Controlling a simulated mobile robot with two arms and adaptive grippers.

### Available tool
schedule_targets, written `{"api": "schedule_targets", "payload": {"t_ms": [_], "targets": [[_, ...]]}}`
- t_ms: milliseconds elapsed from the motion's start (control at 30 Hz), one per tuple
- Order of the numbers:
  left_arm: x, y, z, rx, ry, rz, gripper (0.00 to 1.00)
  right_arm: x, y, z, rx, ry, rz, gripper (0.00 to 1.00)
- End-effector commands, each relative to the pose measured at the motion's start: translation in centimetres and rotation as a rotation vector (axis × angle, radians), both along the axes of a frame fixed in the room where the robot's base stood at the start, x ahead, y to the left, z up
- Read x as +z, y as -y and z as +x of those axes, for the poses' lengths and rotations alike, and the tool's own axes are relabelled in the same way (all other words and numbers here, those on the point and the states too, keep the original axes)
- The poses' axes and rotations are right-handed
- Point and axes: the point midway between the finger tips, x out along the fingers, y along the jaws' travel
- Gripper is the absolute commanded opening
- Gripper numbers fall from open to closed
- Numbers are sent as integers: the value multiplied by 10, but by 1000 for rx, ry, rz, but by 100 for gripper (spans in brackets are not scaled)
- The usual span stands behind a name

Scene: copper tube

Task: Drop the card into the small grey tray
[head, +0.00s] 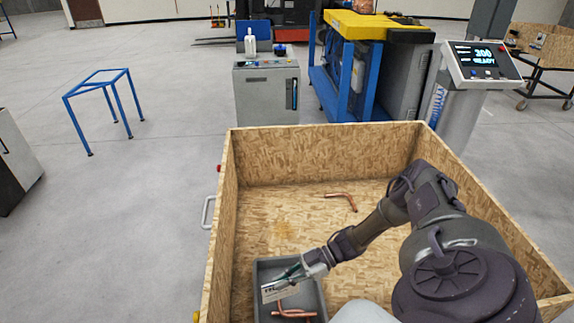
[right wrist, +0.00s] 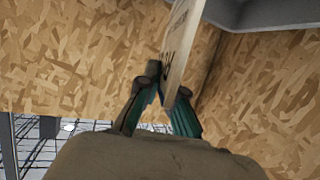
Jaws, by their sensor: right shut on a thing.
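My right gripper (head: 292,273) is shut on the card (head: 274,290), a small pale card with dark print. In the head view the card is over the left part of the small grey tray (head: 318,290). In the right wrist view the card (right wrist: 181,50) stands up between the two fingertips of the gripper (right wrist: 160,92), seen nearly edge-on. A grey tray edge (right wrist: 262,14) shows at the top right of that view. I cannot tell the exact height of the card above the tray. My left gripper is not in view.
The tray is inside a large wooden crate (head: 325,153) with high walls. Bent copper tubes lie in the tray (head: 292,313), and another copper tube (head: 343,198) lies on the crate floor. Beyond the crate stand a grey cabinet (head: 266,92) and a screen reading READY (head: 483,60).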

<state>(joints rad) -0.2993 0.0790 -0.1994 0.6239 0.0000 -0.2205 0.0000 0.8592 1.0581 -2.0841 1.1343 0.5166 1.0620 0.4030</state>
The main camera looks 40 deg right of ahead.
Motion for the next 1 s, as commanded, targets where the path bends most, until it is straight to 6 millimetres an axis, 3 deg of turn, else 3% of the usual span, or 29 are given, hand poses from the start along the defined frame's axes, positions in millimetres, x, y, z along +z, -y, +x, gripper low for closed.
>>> {"api": "schedule_targets", "payload": {"t_ms": [67,100,267,667,1000], "targets": [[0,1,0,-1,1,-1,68,0,0,0,0,0,0,0],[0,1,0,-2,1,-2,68,0,0,0,0,0,0,12],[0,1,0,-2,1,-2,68,0,0,0,0,0,0,35],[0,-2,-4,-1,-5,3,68,3,9,-4,-1,0,-1,35],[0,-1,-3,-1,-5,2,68,26,67,-31,-3,0,-3,35]]}}
